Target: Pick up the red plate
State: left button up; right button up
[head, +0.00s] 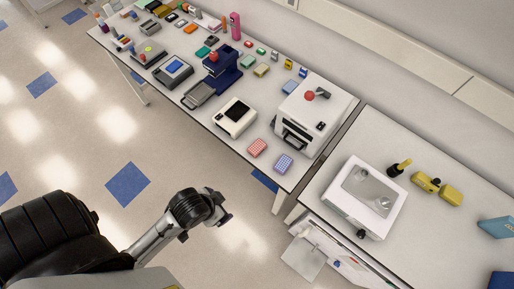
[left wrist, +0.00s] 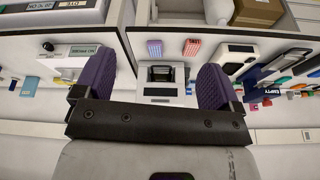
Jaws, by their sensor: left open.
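The red plate (head: 257,147) lies flat near the front edge of the bench, left of a blue plate (head: 283,163). In the left wrist view the red plate (left wrist: 191,47) is ahead of my gripper, to the right of the blue plate (left wrist: 155,48). My left gripper (left wrist: 157,68) shows there with its two purple fingers spread wide and nothing between them. It is apart from both plates. I cannot make out its fingers in the head view. My right gripper is not visible.
A white thermal cycler (head: 314,113) stands behind the plates, and a smaller white device (head: 234,117) stands to their left. Many instruments and small boxes line the bench further left. The floor in front is clear.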

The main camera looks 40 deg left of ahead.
pick_arm(q)
jog(key=w+a+r+m+t+y+b, duration=0.15)
jog(key=w+r+t+b, duration=0.25)
jog(key=w+b, duration=1.05)
jog(key=w+r+m+t+b, duration=0.35)
jog(key=w+b, duration=0.35)
jog(key=w, duration=1.4)
jog(key=w+a+f+g+b, duration=0.2)
jog(key=w+a+f+b, duration=0.1)
jog(key=w+a, duration=0.1)
jog(key=n+g+h, duration=0.1)
jog(key=n+g, duration=0.5)
jog(key=g, duration=0.5)
send_near(257, 147)
jog(key=shift+n, duration=0.3)
jog(key=f, duration=0.4)
jog(key=shift+s+b, duration=0.3)
jog(key=shift+s, duration=0.1)
jog(key=shift+s+a+f, duration=0.1)
jog(key=shift+s+f, duration=0.1)
jog(key=shift+f, duration=1.1)
jog(key=shift+s+a+f, duration=0.1)
jog(key=shift+s+f, duration=0.1)
jog(key=shift+f, duration=1.1)
